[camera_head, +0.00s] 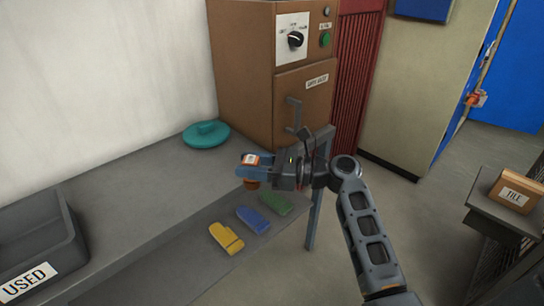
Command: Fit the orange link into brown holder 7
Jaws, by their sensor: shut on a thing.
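My gripper (256,168) is on the left end of my arm, above the front edge of the grey bench. It is shut on a small orange piece with a white mark (250,159), which looks like the orange link. Its lower part is hard to make out between the bluish fingers. A small orange-brown shape (251,185) shows just below the fingers; I cannot tell what it is. I cannot make out a brown holder marked 7. A brown cabinet (242,70) with a dial and a labelled door stands behind my gripper.
A teal lidded dish (206,134) sits on the bench (130,180). A dark bin marked USED (72,232) is at left. Yellow (226,237), blue (253,219) and green (275,202) mitts lie lower down. A box marked TILE (513,194) stands at right.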

